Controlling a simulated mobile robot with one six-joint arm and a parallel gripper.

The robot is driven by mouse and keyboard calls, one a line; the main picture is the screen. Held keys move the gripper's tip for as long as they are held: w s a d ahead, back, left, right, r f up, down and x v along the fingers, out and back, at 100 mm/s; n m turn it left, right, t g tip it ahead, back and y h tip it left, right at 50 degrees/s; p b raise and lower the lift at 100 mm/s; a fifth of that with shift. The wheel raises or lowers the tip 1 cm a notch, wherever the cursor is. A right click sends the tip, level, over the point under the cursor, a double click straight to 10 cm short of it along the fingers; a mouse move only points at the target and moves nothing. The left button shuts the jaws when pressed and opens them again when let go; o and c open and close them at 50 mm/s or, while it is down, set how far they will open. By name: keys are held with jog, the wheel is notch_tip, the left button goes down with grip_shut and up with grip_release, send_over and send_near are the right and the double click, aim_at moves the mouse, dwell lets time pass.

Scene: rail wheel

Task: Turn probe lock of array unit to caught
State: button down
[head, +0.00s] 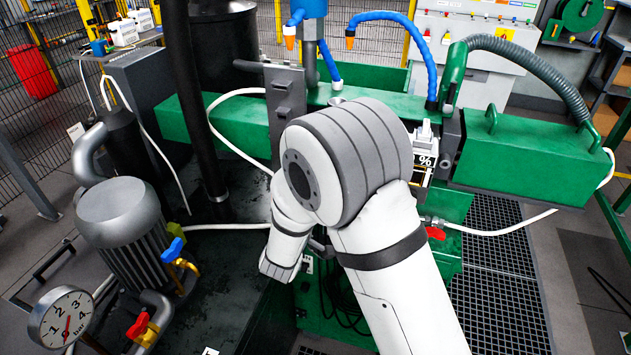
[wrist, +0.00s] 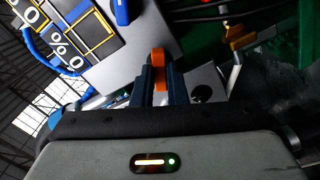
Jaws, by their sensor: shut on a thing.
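In the wrist view my gripper (wrist: 157,88) is shut on an orange lever (wrist: 158,62), which looks like the probe lock. The lever stands upright in the picture between the two dark blue fingers, in front of a grey plate (wrist: 125,68). Its lower part is hidden by the fingers, and I cannot read which position it points to. The array unit shows as a panel with percent signs (wrist: 62,38) at the left of the wrist view. In the head view part of a percent-marked panel (head: 425,160) shows behind my arm, which hides my gripper and the lever.
In the wrist view a blue piece (wrist: 122,12) sits on the plate above, and a brass fitting (wrist: 240,36) is at the right.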

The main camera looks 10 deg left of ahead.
jog(key=shift+n, duration=0.4)
jog(key=shift+r+p, duration=0.1)
jog(key=shift+p, duration=0.2)
jog(key=n+p, duration=0.4)
jog(key=c, duration=1.3)
grip_release()
jog(key=shift+s+a, duration=0.15)
jog(key=shift+s, duration=1.65)
jog(key=shift+s+a, duration=0.1)
jog(key=shift+s, duration=1.65)
